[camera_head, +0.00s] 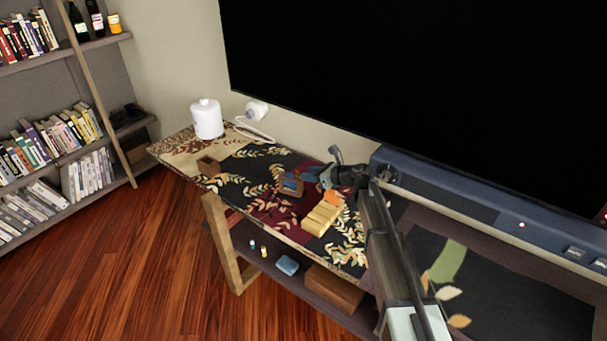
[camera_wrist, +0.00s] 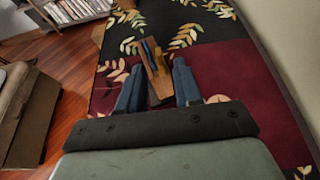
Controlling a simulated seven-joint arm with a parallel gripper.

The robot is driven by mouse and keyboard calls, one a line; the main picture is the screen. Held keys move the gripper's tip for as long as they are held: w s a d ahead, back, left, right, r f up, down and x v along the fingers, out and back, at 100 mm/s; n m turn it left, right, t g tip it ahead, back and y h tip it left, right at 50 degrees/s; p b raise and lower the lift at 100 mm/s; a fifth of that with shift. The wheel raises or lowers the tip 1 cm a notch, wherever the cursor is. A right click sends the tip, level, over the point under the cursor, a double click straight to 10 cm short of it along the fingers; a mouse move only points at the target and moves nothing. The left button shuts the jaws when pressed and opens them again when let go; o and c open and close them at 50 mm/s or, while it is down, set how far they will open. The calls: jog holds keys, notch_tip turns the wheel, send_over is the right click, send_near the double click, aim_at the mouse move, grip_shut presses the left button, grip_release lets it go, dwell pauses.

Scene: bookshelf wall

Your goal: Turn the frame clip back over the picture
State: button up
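A small wooden picture frame (camera_head: 291,187) with a blue and orange picture lies on the patterned cloth. In the wrist view the frame (camera_wrist: 158,92) shows narrow and foreshortened, between and beyond the two fingers. My gripper (camera_head: 314,173) is just right of the frame, low over the table. In the wrist view my gripper (camera_wrist: 158,64) has its fingers apart, one on each side of the frame. A gap shows beside the frame, and I cannot tell whether either finger touches it. The clip is too small to make out.
Yellow blocks (camera_head: 321,218) and an orange item (camera_head: 334,197) lie near my gripper. A wooden box (camera_head: 208,166), a white jar (camera_head: 207,119) and a white device (camera_head: 257,110) stand farther left. A large black screen (camera_head: 420,80) is behind the table. Cloth left of the frame is clear.

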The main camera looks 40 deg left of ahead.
aim_at(299, 173)
jog(key=shift+x, duration=1.8)
grip_shut()
